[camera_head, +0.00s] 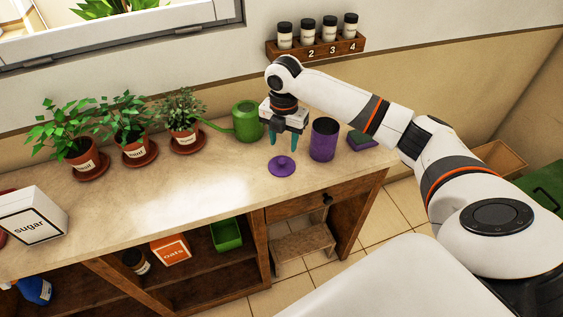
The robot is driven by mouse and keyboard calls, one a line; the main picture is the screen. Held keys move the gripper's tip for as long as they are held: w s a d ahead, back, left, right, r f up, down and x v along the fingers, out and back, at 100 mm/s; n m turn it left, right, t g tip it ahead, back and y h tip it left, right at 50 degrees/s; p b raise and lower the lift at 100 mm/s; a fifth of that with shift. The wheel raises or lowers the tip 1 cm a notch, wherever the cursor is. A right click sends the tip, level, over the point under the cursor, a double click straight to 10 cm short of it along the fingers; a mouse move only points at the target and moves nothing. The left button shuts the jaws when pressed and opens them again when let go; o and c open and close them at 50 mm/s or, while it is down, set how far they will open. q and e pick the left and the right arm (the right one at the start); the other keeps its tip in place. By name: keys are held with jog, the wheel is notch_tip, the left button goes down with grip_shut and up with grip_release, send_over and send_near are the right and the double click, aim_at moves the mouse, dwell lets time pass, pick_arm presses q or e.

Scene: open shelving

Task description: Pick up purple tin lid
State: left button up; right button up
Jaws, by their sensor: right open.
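The purple tin lid (282,166) lies flat on the counter with its knob up. My right gripper (286,141) is above and just behind it, pointing down, with its teal fingers apart and nothing between them. The gripper looks clear of the lid, though the exact height is hard to tell. The purple tin (323,140) stands upright to the right of the lid. My left gripper is not in the picture.
A green watering can (246,121) stands left of my right gripper. A purple box (361,140) lies right of the tin. Several potted plants (134,136) line the back left. The counter (190,200) in front is clear. A spice rack (316,48) hangs on the wall.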

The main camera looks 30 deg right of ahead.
aim_at(282, 160)
jog(key=shift+w+f, duration=0.15)
jog(key=shift+f, duration=0.4)
jog(key=shift+w+f, duration=0.15)
jog(key=shift+f, duration=0.15)
jog(key=shift+s+a+f+p, duration=0.1)
jog(key=shift+f+p, duration=0.2)
jog(key=shift+f, duration=0.2)
jog(key=shift+s+a+f+p, duration=0.1)
jog(key=shift+f+p, duration=0.15)
jog(key=shift+f, duration=0.2)
notch_tip(282, 160, down, 2)
jog(key=shift+s+f, duration=0.1)
jog(key=shift+f, duration=0.4)
jog(key=shift+c, duration=0.2)
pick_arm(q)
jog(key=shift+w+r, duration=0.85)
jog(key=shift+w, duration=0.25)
pick_arm(e)
grip_shut()
